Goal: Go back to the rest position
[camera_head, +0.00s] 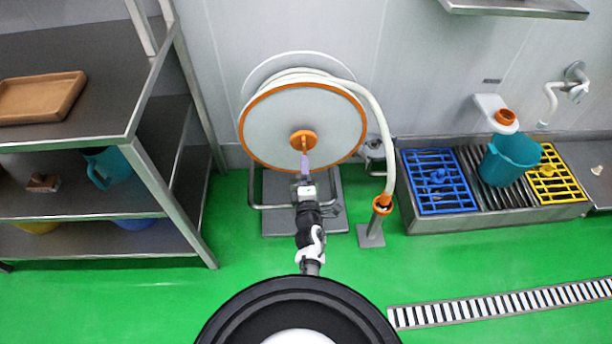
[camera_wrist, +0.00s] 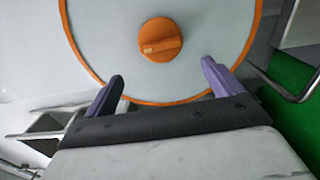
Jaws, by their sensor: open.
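My gripper (camera_head: 304,168) is stretched out toward the hose reel (camera_head: 270,118), a pale disc with an orange rim. In the wrist view my gripper (camera_wrist: 162,82) has its two purple fingers wide apart with nothing between them. The reel's round orange knob (camera_wrist: 161,38) lies beyond the fingertips, apart from them, and faces me. In the head view the knob (camera_head: 303,140) sits just above the fingertips.
A steel shelf rack (camera_head: 130,140) stands left with a brown tray (camera_head: 40,97) on top. Right of the reel are a hose nozzle stand (camera_head: 371,235) and a trough (camera_head: 470,226) holding a teal bucket (camera_head: 510,160). The green floor (camera_head: 110,300) in front is clear, with a drain grate (camera_head: 500,305).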

